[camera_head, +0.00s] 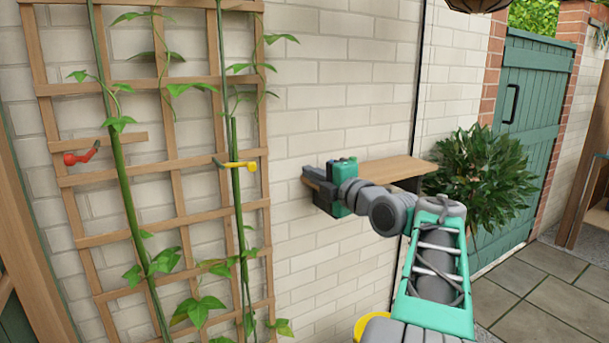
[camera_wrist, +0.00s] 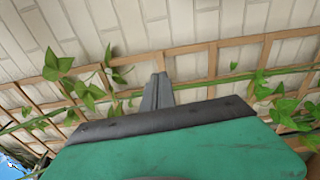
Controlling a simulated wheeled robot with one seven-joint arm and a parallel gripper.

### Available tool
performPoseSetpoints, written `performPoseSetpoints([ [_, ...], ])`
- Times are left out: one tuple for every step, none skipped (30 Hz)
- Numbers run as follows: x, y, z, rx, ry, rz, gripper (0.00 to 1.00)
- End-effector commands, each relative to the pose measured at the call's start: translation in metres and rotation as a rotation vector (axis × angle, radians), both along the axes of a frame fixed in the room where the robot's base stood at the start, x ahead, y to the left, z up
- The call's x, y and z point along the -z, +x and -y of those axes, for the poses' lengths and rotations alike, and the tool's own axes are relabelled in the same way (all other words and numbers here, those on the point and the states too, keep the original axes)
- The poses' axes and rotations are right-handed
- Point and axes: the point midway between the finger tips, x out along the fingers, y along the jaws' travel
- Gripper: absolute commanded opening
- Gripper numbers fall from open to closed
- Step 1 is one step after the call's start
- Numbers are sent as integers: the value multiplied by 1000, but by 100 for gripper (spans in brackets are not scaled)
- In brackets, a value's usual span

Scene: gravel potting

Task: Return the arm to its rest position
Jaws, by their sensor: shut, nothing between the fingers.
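My gripper (camera_head: 306,178) is at the end of my arm, which reaches out from the lower right toward the brick wall in the head view. It is beside the right edge of the trellis, with a gap of wall between them in the picture. In the wrist view the fingers (camera_wrist: 157,92) are together with nothing between them, and they point toward the trellis and its vines. I cannot tell how far the fingertips are from the wall.
A wooden trellis (camera_head: 170,162) with climbing vines stands against the wall. A red clip (camera_head: 82,156) and a yellow clip (camera_head: 238,165) are on it. A wooden shelf (camera_head: 395,168) is just behind my arm. A leafy bush (camera_head: 485,175) and a green gate (camera_head: 525,120) are to the right.

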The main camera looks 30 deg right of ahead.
Motion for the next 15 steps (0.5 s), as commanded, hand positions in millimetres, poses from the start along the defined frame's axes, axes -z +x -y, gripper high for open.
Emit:
performPoseSetpoints([
  [0,0,0,0,0,0,0],
  [0,0,0,0,0,0,0],
  [0,1,-1,-1,3,-2,0],
  [0,2,-4,-4,13,-10,0],
  [1,4,-10,-8,32,-24,0],
  [3,9,-21,-12,75,-57,0],
  [7,13,-33,-17,123,-95,0],
  [13,18,-48,-19,186,-143,0],
  [24,22,-73,-15,288,-227,0],
  [34,22,-94,-4,375,-297,0],
  [47,20,-116,19,470,-379,0],
  [64,12,-146,63,596,-487,0],
  [78,2,-167,109,690,-567,0],
  [92,-11,-186,164,778,-644,0],
  [110,-32,-208,250,887,-738,0],
])
